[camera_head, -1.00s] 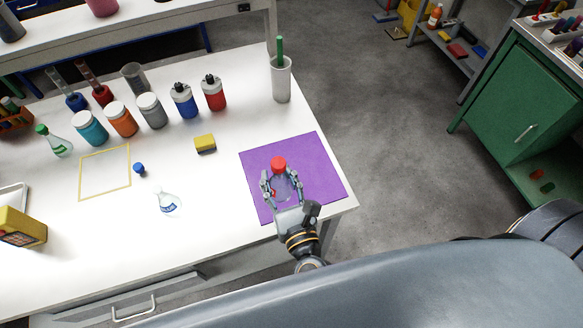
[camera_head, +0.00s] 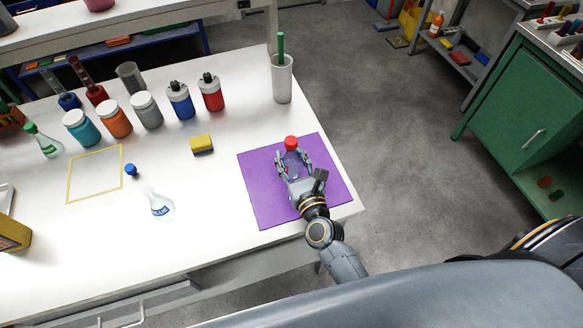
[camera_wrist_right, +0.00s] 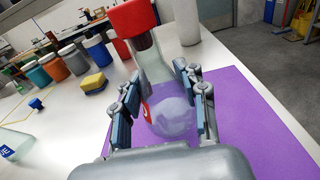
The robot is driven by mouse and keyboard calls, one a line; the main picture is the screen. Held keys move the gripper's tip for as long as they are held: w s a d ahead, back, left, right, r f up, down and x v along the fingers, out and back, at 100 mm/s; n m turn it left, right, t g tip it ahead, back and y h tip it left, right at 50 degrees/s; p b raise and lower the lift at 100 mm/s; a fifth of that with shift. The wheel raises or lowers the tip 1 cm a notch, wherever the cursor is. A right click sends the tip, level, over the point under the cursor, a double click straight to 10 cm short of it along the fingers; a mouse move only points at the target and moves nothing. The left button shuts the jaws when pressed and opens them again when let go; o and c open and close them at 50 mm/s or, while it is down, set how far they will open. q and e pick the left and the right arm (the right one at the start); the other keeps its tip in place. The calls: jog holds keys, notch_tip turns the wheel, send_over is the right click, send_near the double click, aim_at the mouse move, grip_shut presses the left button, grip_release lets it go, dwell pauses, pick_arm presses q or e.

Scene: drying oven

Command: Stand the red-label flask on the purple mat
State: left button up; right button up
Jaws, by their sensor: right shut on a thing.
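The red-label flask (camera_head: 291,158) is clear glass with a red cap, over the purple mat (camera_head: 262,205) at the table's front right corner. My right gripper (camera_head: 292,165) is shut on the flask. In the right wrist view the flask (camera_wrist_right: 152,70) stands between the two fingers of the gripper (camera_wrist_right: 163,105), tilted in the picture, with a bit of red label at its left side. I cannot tell whether the flask's base touches the mat (camera_wrist_right: 255,120). My left gripper is not in view.
A blue-label flask (camera_head: 159,205) and a blue cap (camera_head: 131,170) are left of the mat. A yellow sponge (camera_head: 201,144) lies behind it, and a white cup (camera_head: 282,80) stands at the back edge. Bottles and jars line the back left.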

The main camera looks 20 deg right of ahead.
aim_at(292, 164)
jog(key=f+b, duration=0.3)
jog(key=f, duration=0.1)
jog(key=shift+w+d, duration=0.2)
jog(key=shift+w, duration=0.1)
jog(key=shift+r, duration=0.1)
jog(key=shift+c, duration=0.2)
jog(key=o, duration=1.2)
jog(key=shift+o, duration=0.2)
